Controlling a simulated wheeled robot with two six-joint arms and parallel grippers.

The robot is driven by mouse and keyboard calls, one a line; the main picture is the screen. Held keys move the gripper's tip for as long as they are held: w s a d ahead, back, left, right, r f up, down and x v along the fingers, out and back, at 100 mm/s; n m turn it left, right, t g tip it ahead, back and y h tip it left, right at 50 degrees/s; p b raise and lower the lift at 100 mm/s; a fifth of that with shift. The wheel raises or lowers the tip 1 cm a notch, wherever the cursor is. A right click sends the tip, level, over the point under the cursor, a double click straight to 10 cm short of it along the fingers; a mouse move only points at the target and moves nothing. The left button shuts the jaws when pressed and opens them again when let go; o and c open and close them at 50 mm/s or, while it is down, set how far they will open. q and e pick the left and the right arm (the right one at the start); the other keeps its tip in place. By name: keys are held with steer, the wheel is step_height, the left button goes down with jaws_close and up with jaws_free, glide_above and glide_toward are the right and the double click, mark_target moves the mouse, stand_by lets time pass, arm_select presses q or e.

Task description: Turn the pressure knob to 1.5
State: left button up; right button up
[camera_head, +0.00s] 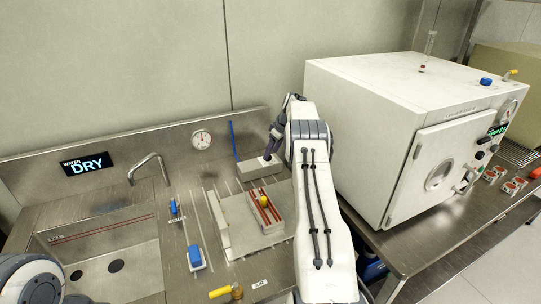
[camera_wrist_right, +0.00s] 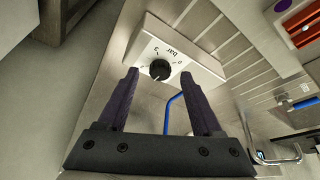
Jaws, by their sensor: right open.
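The pressure knob (camera_wrist_right: 160,69) is a round black knob on a white box (camera_wrist_right: 205,62) marked "bar", "0" and "3". I cannot read its exact setting. In the head view the white box (camera_head: 253,170) sits on the bench at the back wall; its knob is hidden there. My right gripper (camera_wrist_right: 159,75) is open, its dark fingers on either side of the knob in the picture; I see no contact. In the head view the right gripper (camera_head: 272,151) is just above the box. A round gauge (camera_head: 201,139) hangs on the back panel; its reading is too small. My left gripper is out of view.
A blue tube (camera_head: 234,140) rises behind the box. A tray with red strips (camera_head: 262,210) lies in front of it. A sink (camera_head: 108,262) with a tap (camera_head: 150,165) and "DRY" display (camera_head: 87,163) is left. A large white oven (camera_head: 385,140) stands right of my arm.

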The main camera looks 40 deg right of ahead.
steer(key=a+b+v, duration=0.1)
steer(key=v, duration=0.7)
steer(key=shift+s+d+r, duration=0.15)
steer(key=shift+d+r, duration=0.1)
steer(key=shift+d, duration=0.25)
steer(key=w+a+r+n+g, duration=0.1)
steer(key=a+r, duration=0.1)
steer(key=a, duration=0.8)
steer(key=w+a+r, duration=0.1)
steer(key=a+r, duration=0.1)
steer(key=a, duration=0.8)
steer(key=s+a+r+g+y, duration=0.1)
steer(key=s+a, duration=0.3)
steer(key=a, duration=0.5)
steer(key=s+a+r, duration=0.1)
steer(key=s+a, duration=0.2)
steer(key=a, duration=0.6)
steer(key=s+a+n+g, duration=0.1)
steer(key=s+a+n, duration=0.1)
steer(key=s+a, duration=1.1)
steer(key=s+f, duration=0.2)
steer(key=s, duration=0.8)
steer(key=s+d+f+n+g+h, duration=0.1)
steer(key=s+f, duration=0.2)
steer(key=s, duration=0.8)
steer(key=shift+s, duration=0.15)
